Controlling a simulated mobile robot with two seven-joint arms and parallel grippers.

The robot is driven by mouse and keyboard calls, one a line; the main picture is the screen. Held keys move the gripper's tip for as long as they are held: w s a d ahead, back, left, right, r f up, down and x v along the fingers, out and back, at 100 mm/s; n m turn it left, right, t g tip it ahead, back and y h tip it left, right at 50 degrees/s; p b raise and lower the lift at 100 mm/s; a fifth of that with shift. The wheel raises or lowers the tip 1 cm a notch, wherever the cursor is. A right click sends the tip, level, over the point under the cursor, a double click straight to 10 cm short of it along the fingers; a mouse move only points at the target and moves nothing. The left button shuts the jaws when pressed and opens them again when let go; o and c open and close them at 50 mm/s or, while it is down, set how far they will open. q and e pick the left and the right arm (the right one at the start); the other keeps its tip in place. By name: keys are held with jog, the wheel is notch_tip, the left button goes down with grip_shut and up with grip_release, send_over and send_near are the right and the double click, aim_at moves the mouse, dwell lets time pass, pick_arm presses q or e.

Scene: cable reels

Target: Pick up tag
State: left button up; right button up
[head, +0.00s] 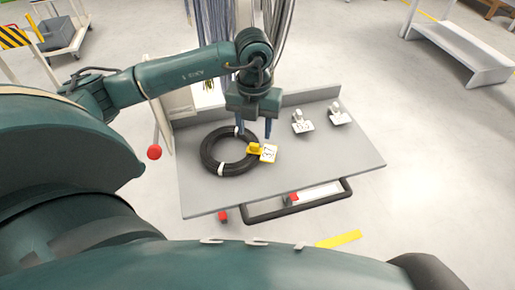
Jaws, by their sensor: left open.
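A yellow tag (255,149) with a white marked label lies at the right side of a black cable coil (208,150) on a grey cart top. Whether it is tied to the coil I cannot tell. My left gripper (254,130) points down above the coil's right rear edge, just behind the yellow tag. Its blue fingers are spread with nothing seen between them. My right gripper does not show.
The grey cart top (230,195) has a raised back edge and a dark handle (300,209) at the front. Hanging cables (213,35) stand behind it. A red ball knob (154,152) is at left. The cart's front right is clear.

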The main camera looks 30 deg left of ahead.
aim_at(254, 144)
pick_arm(q)
jog(key=shift+w+a+f+p, duration=0.1)
jog(key=shift+f+p, duration=0.3)
jog(key=shift+f, duration=2.25)
jog(key=c, duration=1)
